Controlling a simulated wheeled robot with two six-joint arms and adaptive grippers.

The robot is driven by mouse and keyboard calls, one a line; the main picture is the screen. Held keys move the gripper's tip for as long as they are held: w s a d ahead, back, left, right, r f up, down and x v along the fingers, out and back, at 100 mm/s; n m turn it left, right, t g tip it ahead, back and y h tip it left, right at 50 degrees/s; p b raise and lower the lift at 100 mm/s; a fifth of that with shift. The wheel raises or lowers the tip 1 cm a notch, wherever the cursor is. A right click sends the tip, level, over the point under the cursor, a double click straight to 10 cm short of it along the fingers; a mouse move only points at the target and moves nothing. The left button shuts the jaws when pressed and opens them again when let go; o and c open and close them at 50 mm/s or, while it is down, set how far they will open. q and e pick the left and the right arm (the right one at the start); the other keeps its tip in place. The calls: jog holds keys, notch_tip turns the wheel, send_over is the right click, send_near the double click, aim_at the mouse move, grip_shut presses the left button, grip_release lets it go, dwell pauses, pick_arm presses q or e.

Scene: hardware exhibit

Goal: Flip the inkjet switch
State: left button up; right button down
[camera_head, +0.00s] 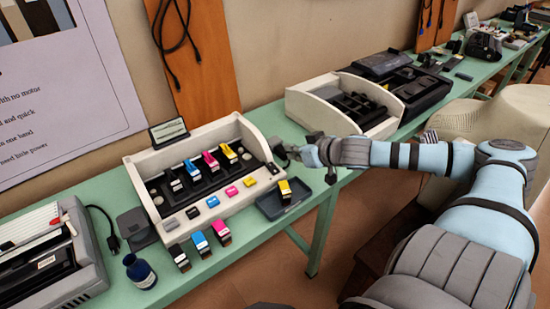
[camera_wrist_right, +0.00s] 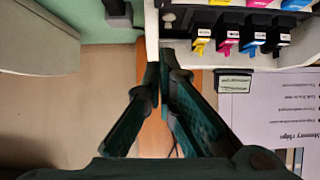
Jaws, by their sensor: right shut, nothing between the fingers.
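The inkjet exhibit (camera_head: 140,178) is a cream open box with a row of cartridges inside; its side wall (camera_wrist_right: 151,22) also shows in the right wrist view. I cannot pick out its switch for certain. A small pale round knob (camera_wrist_right: 168,17) sits inside the box near that wall. My right gripper (camera_head: 284,153) is shut and empty at the box's right end. In the right wrist view its fingertips (camera_wrist_right: 163,60) are together beside the wall's edge; I cannot tell whether they touch it. My left gripper is not in view.
A dark tray (camera_head: 268,207) with a yellow cartridge (camera_head: 285,190) lies right of the box. Several cartridges stand in front, near an ink bottle (camera_head: 140,271). A grey printer (camera_head: 45,262) is at left.

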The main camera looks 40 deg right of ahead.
jog(key=f+b+x, duration=0.1)
jog(key=b+x, duration=0.4)
jog(key=b, duration=0.4)
send_over(274, 168)
jog(key=s, duration=0.1)
jog(key=shift+f, duration=0.9)
jog(key=f, duration=0.1)
jog(key=f+b, duration=0.1)
jog(key=shift+w+f, duration=0.4)
jog(key=shift+f, duration=0.6)
jog(key=shift+w, duration=0.1)
